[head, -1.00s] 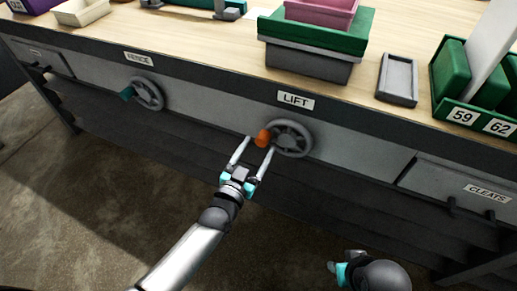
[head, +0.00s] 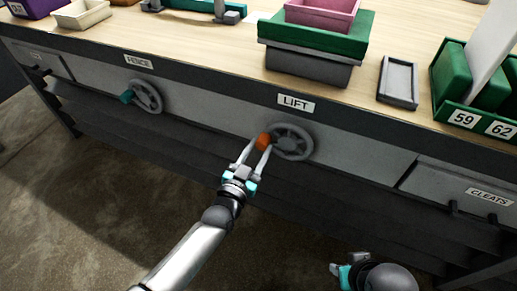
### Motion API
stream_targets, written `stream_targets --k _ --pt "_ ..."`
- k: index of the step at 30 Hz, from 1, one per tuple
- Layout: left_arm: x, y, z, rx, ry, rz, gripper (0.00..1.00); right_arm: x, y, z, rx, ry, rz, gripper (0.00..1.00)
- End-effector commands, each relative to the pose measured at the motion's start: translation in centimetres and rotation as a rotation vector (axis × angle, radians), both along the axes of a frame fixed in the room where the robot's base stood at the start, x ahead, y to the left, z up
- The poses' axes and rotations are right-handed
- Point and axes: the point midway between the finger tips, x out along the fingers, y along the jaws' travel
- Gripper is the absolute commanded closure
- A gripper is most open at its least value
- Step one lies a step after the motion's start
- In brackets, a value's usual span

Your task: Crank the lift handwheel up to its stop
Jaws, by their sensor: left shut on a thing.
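The lift handwheel (head: 294,142) is a grey spoked wheel on the bench's front panel, under the white LIFT label (head: 296,103). Its orange crank knob (head: 263,141) sticks out at the wheel's left side. My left gripper (head: 257,150) reaches up from below and is shut on the orange knob, one finger on each side. My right gripper (head: 338,271) shows only in part at the bottom, below and apart from the bench front; its fingers are too unclear to judge.
A second handwheel (head: 147,96) with a teal knob sits left under the FENCE label (head: 139,61). The CLEATS drawer (head: 462,190) is at the right. Stacked bins (head: 314,45), a small grey tray (head: 398,81) and a green bin (head: 470,115) stand on the benchtop.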

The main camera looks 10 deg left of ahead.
Motion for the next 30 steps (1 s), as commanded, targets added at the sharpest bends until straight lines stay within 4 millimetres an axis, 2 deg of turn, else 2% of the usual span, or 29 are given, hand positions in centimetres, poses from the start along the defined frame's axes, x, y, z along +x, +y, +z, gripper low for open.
stream_targets --k 1,5,30 --pt "-0.02 0.01 -0.03 0.0 0.0 0.0 0.86 0.01 0.0 -0.01 0.0 0.0 0.0 0.65" --pt "-0.03 0.01 -0.03 0.0 0.0 0.0 1.0 0.0 0.01 -0.01 0.0 0.0 0.0 0.65" --pt "-0.04 0.02 -0.06 0.001 0.001 0.0 1.0 -0.04 0.04 -0.08 0.001 0.002 0.0 0.65"
